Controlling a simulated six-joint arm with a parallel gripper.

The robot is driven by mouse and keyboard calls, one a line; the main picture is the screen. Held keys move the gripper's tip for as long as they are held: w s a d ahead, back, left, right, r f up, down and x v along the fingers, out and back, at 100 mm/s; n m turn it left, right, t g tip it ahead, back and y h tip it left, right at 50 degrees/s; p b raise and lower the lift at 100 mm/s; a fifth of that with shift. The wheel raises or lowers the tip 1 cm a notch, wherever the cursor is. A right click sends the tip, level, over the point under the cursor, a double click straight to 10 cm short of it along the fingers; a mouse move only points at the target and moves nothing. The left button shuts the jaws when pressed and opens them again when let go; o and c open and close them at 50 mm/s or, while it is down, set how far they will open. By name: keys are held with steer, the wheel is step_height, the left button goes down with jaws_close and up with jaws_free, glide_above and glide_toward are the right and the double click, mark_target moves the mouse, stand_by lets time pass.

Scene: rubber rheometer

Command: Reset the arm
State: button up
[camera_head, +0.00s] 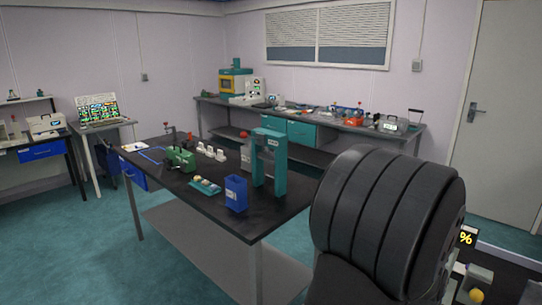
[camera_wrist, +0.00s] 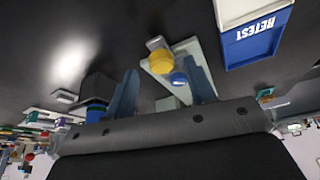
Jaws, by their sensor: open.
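My gripper (camera_wrist: 164,90) shows in the wrist view with its two blue-grey fingers spread apart. Nothing is clasped between them. Beyond and between the fingers, a pale tray (camera_wrist: 187,53) bears a yellow round piece (camera_wrist: 161,61) and a blue round piece (camera_wrist: 179,78). I cannot tell the exact gap between fingertips and tray. In the head view, my gripper is not visible; a large dark ribbed shape, likely my own arm, fills the right foreground.
A dark bench (camera_head: 222,216) holds a teal upright frame (camera_head: 281,160), a blue bin (camera_head: 236,194), a small tray (camera_head: 204,187) and a green device (camera_head: 181,158). A blue RETEST box (camera_wrist: 256,42) shows in the wrist view. A back bench (camera_head: 345,127) carries instruments.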

steer(key=shift+x, duration=0.9)
steer(key=v, duration=1.8)
steer(key=x, duration=1.8)
steer(key=shift+f, duration=0.1)
steer(key=w+d, duration=0.8)
steer(key=shift+w+d, duration=0.1)
steer(key=shift+w, duration=0.05)
steer(key=v, duration=1.3)
